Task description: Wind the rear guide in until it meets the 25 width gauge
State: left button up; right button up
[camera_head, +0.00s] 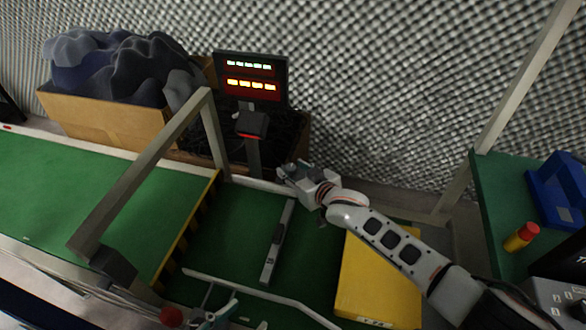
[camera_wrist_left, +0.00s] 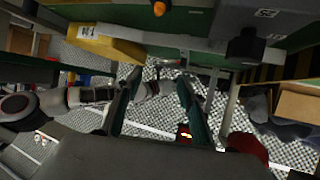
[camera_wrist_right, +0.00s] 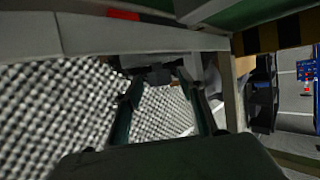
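A grey bar with a dark middle part (camera_head: 278,240), seemingly the width gauge, lies across the green belt; no number is readable on it. The rear guide (camera_head: 258,186) is a pale rail along the belt's far edge. My right gripper (camera_head: 290,172) is at that rail's right end. In the right wrist view its fingers (camera_wrist_right: 160,85) stand apart, with a dark fitting (camera_wrist_right: 155,72) at the tips; I cannot tell whether they touch it. My left gripper (camera_head: 218,314) is open and empty near the belt's front edge, right of a red knob (camera_head: 172,317).
A pale front rail (camera_head: 265,287) runs along the near side. A metal arch (camera_head: 140,175) spans the belt on the left. A yellow block (camera_head: 380,280) is right of the gauge. A lit display (camera_head: 252,78) and a cardboard box (camera_head: 100,118) stand behind.

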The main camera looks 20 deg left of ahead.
jog(key=shift+r, duration=0.1)
jog(key=c, duration=1.1)
jog(key=shift+c, duration=0.2)
